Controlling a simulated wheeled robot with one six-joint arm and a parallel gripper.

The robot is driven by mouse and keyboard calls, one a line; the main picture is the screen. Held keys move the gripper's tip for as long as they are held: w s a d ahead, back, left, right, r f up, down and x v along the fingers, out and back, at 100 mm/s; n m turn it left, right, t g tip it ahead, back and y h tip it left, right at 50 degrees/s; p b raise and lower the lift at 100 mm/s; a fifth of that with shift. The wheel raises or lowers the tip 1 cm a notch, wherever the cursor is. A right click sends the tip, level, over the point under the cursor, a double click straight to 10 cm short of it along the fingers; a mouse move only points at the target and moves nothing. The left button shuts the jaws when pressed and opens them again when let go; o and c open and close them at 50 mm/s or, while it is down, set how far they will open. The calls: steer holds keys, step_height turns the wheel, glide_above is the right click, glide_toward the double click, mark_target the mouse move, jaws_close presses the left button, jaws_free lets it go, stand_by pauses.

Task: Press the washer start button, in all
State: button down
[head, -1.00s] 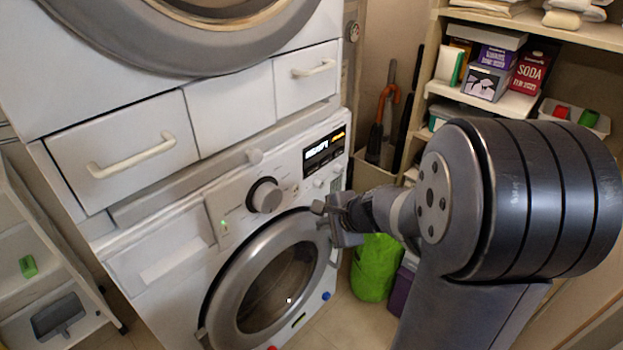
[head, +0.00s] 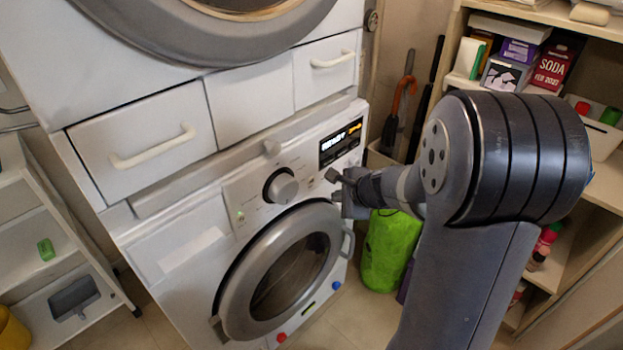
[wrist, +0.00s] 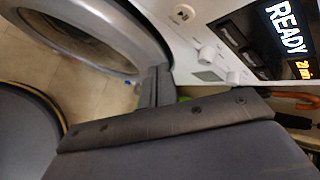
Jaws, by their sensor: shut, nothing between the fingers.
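The washer (head: 190,255) is the lower white machine with a round door (head: 285,270). Its panel has a dial (head: 281,187) and a dark display (head: 341,141), which also shows in the wrist view (wrist: 275,40) and reads READY. Small white knob-like buttons (wrist: 207,54) sit beside the display in the wrist view. A small round button (wrist: 184,13) is further up. I cannot tell which one is the start button. My gripper (head: 335,181) is shut and empty, just below the panel's right part. In the wrist view its fingers (wrist: 158,85) are apart from the buttons in the picture.
A second machine with drawers (head: 250,105) is above the washer. A green bag (head: 390,250) stands on the floor to the right. Shelves with boxes (head: 555,68) are at the right, and a white rack (head: 50,240) is at the left.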

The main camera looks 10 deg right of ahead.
mark_target(311, 181)
steer(key=shift+w+a+p, duration=0.3)
steer(key=shift+w+a, duration=0.5)
steer(key=shift+w, duration=0.3)
steer(key=shift+w+a+p, duration=0.3)
steer(key=shift+w+a, duration=0.5)
steer(key=shift+w, duration=0.25)
stand_by(0.4)
steer(key=shift+w+a, duration=0.25)
steer(key=shift+w, duration=0.05)
